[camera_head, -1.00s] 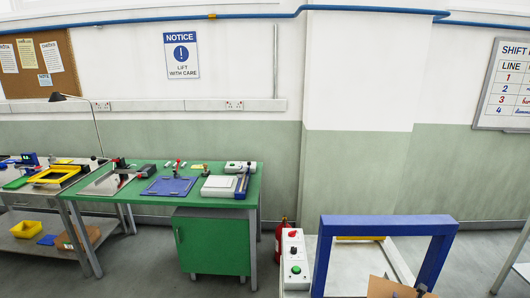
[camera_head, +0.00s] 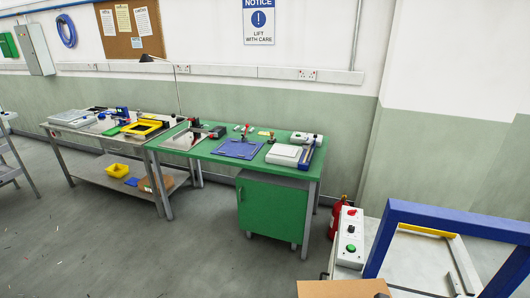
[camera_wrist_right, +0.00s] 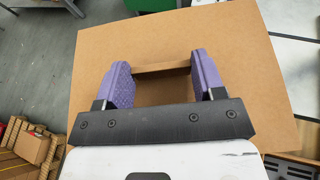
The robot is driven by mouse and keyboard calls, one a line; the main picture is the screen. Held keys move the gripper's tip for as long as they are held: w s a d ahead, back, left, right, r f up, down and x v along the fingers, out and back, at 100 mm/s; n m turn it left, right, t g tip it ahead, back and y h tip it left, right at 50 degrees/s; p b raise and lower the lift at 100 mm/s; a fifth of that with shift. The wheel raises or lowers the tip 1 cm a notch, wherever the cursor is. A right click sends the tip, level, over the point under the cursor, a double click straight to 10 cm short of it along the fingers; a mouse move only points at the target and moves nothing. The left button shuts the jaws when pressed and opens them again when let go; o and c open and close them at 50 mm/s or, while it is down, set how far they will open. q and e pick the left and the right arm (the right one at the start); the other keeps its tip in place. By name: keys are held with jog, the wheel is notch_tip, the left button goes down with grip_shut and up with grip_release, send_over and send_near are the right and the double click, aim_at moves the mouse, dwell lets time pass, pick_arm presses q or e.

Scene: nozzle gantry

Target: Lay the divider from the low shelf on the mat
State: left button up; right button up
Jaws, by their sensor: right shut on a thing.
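The divider looks like a flat brown board (camera_wrist_right: 115,45), which fills much of the right wrist view. My right gripper (camera_wrist_right: 160,67) is shut on a raised brown part of it between the purple finger pads. The divider also shows at the bottom edge of the head view (camera_head: 335,289), mostly cut off. A flat blue mat (camera_head: 238,149) lies on the green workbench, apart from the divider. A low shelf (camera_head: 98,168) under the grey bench at left carries a yellow bin, a blue piece and a brown piece. My left gripper is not in view.
A blue frame (camera_head: 455,218) stands over a pale table at lower right, beside a control box with buttons (camera_head: 350,237). A red extinguisher (camera_head: 335,219) stands behind it. The green bench (camera_head: 200,154) also holds a white device and small tools. The floor at left is open.

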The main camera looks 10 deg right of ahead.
jog(key=shift+n+y, duration=0.8)
jog(key=shift+y, duration=0.1)
jog(key=a+r, duration=0.2)
jog(key=s+a+r, duration=0.1)
jog(key=a+r, duration=0.2)
jog(key=shift+s+a+r, duration=0.15)
jog(key=shift+a+r, duration=0.1)
jog(key=shift+a, duration=0.05)
notch_tip(320, 180, up, 27)
jog(key=w+a+p, duration=0.1)
jog(key=a+p, duration=0.1)
jog(key=p, duration=1.9)
jog(key=shift+w+a+f+n+y, duration=0.2)
jog(key=shift+w+n+y, duration=0.1)
jog(key=shift+y, duration=0.1)
jog(key=shift+r, duration=0.15)
